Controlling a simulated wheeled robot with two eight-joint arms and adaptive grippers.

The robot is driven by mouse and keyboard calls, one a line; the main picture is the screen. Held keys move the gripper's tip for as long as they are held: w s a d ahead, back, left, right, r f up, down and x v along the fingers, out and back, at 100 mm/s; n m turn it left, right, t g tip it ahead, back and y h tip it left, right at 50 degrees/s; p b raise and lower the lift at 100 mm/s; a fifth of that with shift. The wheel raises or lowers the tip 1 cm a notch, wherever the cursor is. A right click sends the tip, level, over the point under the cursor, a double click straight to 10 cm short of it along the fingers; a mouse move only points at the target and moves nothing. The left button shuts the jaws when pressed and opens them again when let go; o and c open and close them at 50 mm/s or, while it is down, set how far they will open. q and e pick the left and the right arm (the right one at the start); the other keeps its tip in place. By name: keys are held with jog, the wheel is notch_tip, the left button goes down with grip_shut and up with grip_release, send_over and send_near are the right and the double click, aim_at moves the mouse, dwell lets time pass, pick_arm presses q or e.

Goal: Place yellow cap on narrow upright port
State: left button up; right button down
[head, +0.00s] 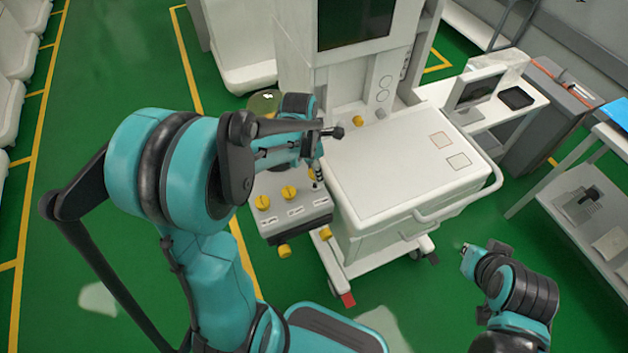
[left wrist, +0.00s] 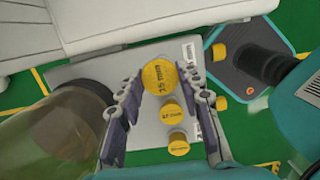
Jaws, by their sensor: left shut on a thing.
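The yellow cap marked "25 mm" (left wrist: 159,75) is between the fingertips of my left gripper (left wrist: 161,82) in the left wrist view, and the gripper is shut on it. In the head view my left gripper (head: 317,172) is over the right part of a grey panel with yellow caps, and its fingers partly hide the held cap (head: 311,174). Two other yellow caps, one on the left (head: 263,202) and one in the middle (head: 290,192), sit on the panel. I cannot make out the narrow upright port. My right gripper (head: 468,254) is low at the right, its jaws unclear.
The white cart top (head: 400,165) lies right of the panel (head: 262,187). A clear rounded vessel (left wrist: 55,130) is close left of my left fingers. Green floor is open at left.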

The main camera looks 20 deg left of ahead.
aim_at(314, 184)
pick_arm(q)
notch_tip(314, 184, down, 4)
jog(key=shift+s+f+b, duration=0.1)
jog(key=shift+f+b, duration=0.1)
jog(key=shift+b, duration=0.8)
jog(key=shift+r, duration=0.1)
jog(key=shift+f, duration=0.2)
jog(key=o, duration=0.8)
jog(key=shift+r, duration=0.1)
jog(key=shift+r, duration=0.1)
